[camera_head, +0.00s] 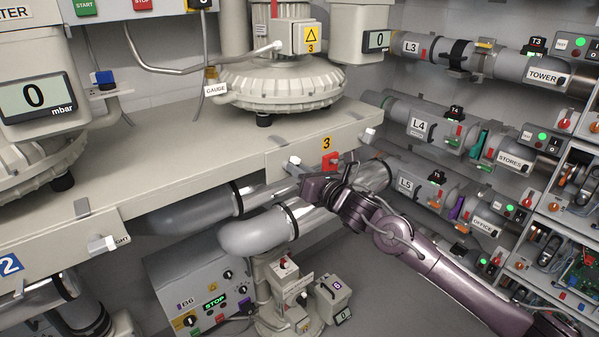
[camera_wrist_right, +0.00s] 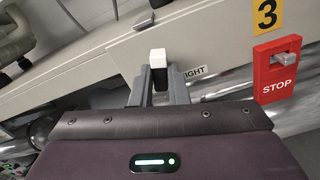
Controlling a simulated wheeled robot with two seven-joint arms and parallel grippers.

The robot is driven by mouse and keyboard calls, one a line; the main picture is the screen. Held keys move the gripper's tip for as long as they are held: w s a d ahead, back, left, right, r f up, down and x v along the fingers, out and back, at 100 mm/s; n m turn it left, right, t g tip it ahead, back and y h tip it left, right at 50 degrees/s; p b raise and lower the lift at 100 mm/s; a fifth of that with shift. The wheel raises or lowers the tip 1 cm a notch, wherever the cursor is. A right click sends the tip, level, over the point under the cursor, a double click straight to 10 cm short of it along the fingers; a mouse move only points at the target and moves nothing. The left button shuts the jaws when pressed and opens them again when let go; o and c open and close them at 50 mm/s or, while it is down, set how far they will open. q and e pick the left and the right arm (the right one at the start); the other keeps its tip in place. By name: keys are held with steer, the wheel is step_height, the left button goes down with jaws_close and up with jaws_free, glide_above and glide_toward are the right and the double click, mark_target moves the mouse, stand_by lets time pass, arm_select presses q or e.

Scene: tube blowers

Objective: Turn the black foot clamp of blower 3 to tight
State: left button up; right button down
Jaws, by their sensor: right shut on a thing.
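Blower 3 (camera_head: 280,85) stands on the bench, with a black foot (camera_head: 263,120) under its housing. At the bench's front edge, left of the red STOP switch (camera_head: 330,161), is a clamp handle with a white tip (camera_head: 295,161). My right gripper (camera_head: 304,173) reaches it from below right. In the right wrist view the gripper (camera_wrist_right: 160,90) is shut on this handle, and its white tip (camera_wrist_right: 157,58) shows between the fingers. A label (camera_wrist_right: 195,73) right of it reads "IGHT", its start hidden. The handle's lower part is hidden by the fingers. My left gripper is out of view.
In the wrist view, the red STOP switch (camera_wrist_right: 277,70) and a yellow 3 label (camera_wrist_right: 268,14) are right of the gripper. Another white-tipped handle (camera_head: 370,134) is farther right on the bench front. Grey pipes (camera_head: 260,230) run below the bench, close to my right gripper.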

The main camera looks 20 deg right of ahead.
steer(key=shift+w+d+f+m+b, duration=0.1)
steer(key=shift+f+m+b, duration=0.1)
steer(key=shift+m, duration=2.2)
steer(key=shift+s+d+f+m+b, duration=0.1)
steer(key=shift+m+b, duration=0.15)
steer(key=shift+m, duration=2.15)
steer(key=shift+w+d+f+m+b, duration=0.1)
steer(key=shift+m+b, duration=0.1)
steer(key=shift+m, duration=2.2)
steer(key=c, duration=1.4)
jaws_free()
